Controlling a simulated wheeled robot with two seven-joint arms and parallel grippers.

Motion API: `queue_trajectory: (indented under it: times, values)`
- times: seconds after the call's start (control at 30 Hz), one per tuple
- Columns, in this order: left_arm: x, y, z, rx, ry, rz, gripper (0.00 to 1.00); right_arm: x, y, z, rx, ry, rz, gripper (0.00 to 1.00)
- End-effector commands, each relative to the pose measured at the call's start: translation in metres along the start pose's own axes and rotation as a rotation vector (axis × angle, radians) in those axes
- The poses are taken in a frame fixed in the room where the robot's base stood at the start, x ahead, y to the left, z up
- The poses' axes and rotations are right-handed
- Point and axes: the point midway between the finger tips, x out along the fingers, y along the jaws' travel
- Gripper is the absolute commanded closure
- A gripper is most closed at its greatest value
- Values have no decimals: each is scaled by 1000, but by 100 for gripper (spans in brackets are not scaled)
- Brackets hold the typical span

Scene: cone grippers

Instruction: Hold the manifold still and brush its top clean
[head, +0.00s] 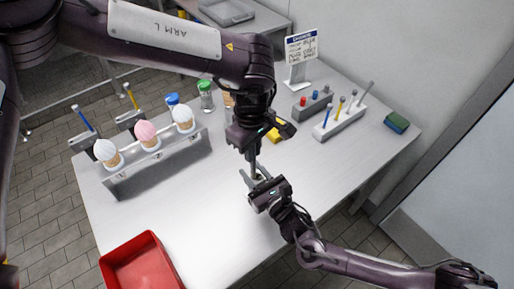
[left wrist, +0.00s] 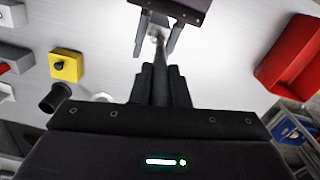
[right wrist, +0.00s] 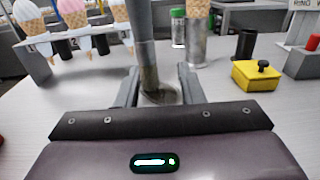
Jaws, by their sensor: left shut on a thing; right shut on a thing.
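The manifold (right wrist: 165,96) is a small grey metal piece low between the fingers of my right gripper (right wrist: 160,88), which is shut on it. Most of it is hidden by the brush and fingers. My right gripper also shows in the head view (head: 260,187), low over the table. The brush (right wrist: 148,62) has a grey handle and darker brownish bristles. It stands nearly upright with its tip at the manifold's top; the contact itself is hard to make out. My left gripper (left wrist: 160,82) is shut on the brush handle from above, and the brush runs down toward my right gripper.
A rack (head: 160,160) with several ice-cream cones stands at the left. A red bin (head: 142,262) is at the front left. A yellow block (right wrist: 257,74) with a black knob, a white tool holder (head: 340,122) and a green-blue sponge (head: 396,122) are beyond. The table's front middle is clear.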

Motion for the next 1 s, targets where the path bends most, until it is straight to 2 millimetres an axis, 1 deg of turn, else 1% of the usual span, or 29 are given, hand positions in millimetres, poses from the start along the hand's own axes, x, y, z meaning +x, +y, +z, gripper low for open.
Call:
queue_trajectory:
  times: [0.1,0.47,1.0]
  values:
    - [1,-3,-2,-1,1,-3,100,0,0,0,0,1,0,94]
    - [2,-2,-2,-1,2,-5,100,0,0,0,0,0,0,94]
    - [-1,17,3,-1,1,-3,100,0,0,0,0,0,0,94]
